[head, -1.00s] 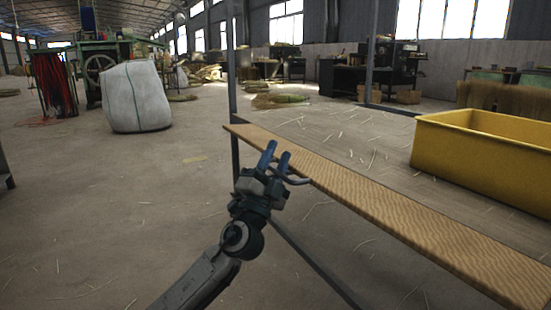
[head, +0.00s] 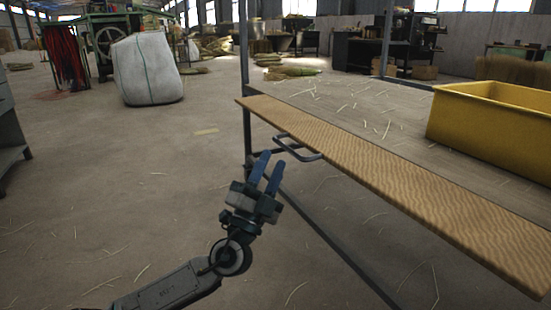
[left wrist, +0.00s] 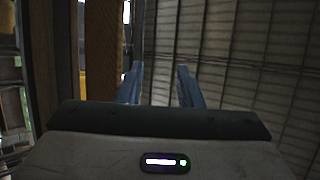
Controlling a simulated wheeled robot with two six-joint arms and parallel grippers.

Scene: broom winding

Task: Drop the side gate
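The side gate appears to be the long brown wooden board (head: 400,190), running from a dark upright post toward the lower right, its top face level. A grey metal loop handle (head: 308,157) sticks out from its near side. My left gripper (head: 272,162) is open and empty, just left of and below the handle, with its blue fingers pointing up; whether a fingertip touches the handle I cannot tell. In the left wrist view, the two fingers (left wrist: 159,83) stand apart with nothing gripped, and a brown board-like strip (left wrist: 103,60) lies left of them. My right gripper is not in view.
A yellow bin (head: 490,125) stands behind the board at right. The dark post (head: 244,70) rises at the board's far end, with a sloping bar below it. A white sack (head: 146,70) stands far left. The straw-littered floor left of the board is clear.

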